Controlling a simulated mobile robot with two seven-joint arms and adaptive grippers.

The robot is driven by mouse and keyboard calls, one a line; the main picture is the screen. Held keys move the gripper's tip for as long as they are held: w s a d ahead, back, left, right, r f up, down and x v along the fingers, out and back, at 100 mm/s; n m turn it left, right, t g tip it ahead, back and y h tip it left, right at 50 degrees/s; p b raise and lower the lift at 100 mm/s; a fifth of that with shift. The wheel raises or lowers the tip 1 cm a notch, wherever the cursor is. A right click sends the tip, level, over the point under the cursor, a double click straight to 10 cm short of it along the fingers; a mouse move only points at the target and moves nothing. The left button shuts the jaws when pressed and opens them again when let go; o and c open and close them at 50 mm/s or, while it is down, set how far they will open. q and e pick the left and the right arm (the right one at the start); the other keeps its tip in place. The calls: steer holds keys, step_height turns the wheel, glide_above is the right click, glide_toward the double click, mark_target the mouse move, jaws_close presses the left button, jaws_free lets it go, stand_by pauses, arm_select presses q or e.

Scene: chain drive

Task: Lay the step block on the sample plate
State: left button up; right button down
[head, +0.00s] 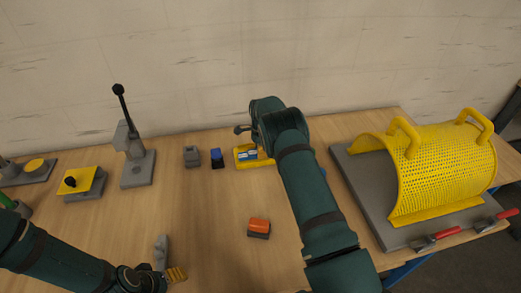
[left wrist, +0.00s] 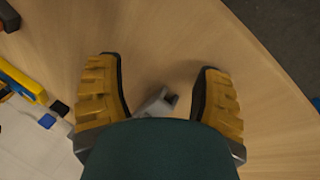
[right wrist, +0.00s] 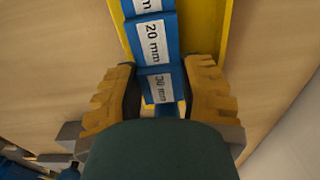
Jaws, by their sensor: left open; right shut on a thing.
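The step block is blue with white labels reading 20 mm and 30 mm (right wrist: 152,55); it also shows small in the head view (head: 244,155). It lies over a yellow tray or plate (right wrist: 213,30), also in the head view (head: 240,165), which I take as the sample plate; whether it rests on it I cannot tell. My right gripper (right wrist: 162,85) is shut on the block near its 30 mm step; in the head view my arm hides the fingers. My left gripper (left wrist: 158,90) is open above the table, with a grey piece (left wrist: 155,103) showing between its fingers.
An orange block on a dark base (head: 258,227) stands mid-table. A grey block (head: 191,156) and a blue-topped block (head: 216,158) stand left of the tray. A lever press (head: 137,165) is further left. A yellow perforated guard (head: 440,165) fills the right.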

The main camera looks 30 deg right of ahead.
steer(key=shift+f, duration=0.15)
steer(key=c, duration=0.6)
jaws_free()
step_height(320, 180, up, 12)
steer(key=shift+r+p, duration=0.2)
steer(key=shift+p, duration=0.15)
